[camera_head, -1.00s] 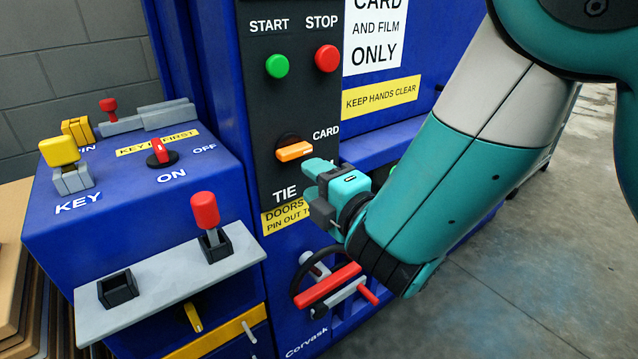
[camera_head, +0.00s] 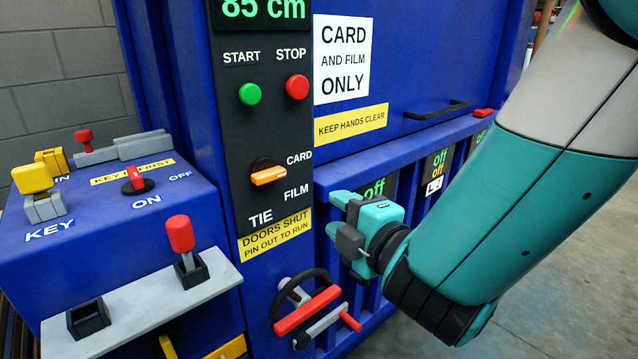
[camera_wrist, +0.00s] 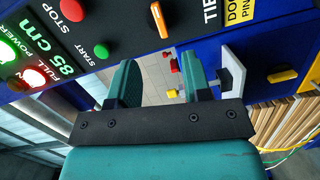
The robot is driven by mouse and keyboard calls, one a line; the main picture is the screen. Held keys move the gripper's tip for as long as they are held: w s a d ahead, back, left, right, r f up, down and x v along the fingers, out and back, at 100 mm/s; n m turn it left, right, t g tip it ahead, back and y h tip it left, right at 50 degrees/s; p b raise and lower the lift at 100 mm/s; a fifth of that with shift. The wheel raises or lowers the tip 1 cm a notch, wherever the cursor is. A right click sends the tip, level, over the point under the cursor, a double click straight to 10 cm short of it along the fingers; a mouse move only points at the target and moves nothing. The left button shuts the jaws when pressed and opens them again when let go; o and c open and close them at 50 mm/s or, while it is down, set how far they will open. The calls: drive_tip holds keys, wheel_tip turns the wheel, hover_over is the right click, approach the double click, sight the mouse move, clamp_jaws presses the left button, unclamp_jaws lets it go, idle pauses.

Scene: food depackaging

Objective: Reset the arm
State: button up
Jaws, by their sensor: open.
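My gripper (camera_head: 338,219) is in front of the blue machine, right of the control panel, in the head view. It also shows in the wrist view (camera_wrist: 160,82), where its two teal fingers are apart with nothing between them. My teal and grey arm reaches in from the upper right. The black control panel (camera_head: 240,200) carries a green START button (camera_head: 250,94), a red STOP button (camera_head: 297,87) and an orange selector (camera_head: 268,175). My gripper is apart from these controls.
A hand wheel with a red bar (camera_head: 307,311) is below and left of my gripper. A blue key box (camera_head: 100,210) stands at the left, with a grey shelf (camera_head: 140,305) holding a red-topped lever (camera_head: 180,235). Open concrete floor (camera_head: 560,260) lies at the right.

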drive_tip(key=s+d+m+g+h+p, duration=0.25)
drive_tip(key=d+m+g+h, duration=0.35)
drive_tip(key=d+m, duration=0.6)
drive_tip(key=s+r+m+g+p, duration=0.1)
drive_tip(key=s+r+m+g, duration=0.1)
drive_tip(key=s, duration=0.7)
drive_tip(key=s+r+m+g+p, duration=0.1)
drive_tip(key=s+r+g, duration=0.3)
drive_tip(key=s, duration=0.5)
drive_tip(key=shift+s+a+r+m+g+y+p, duration=0.15)
drive_tip(key=shift+a+r+m+g+y+p, duration=0.25)
drive_tip(key=shift+g, duration=0.8)
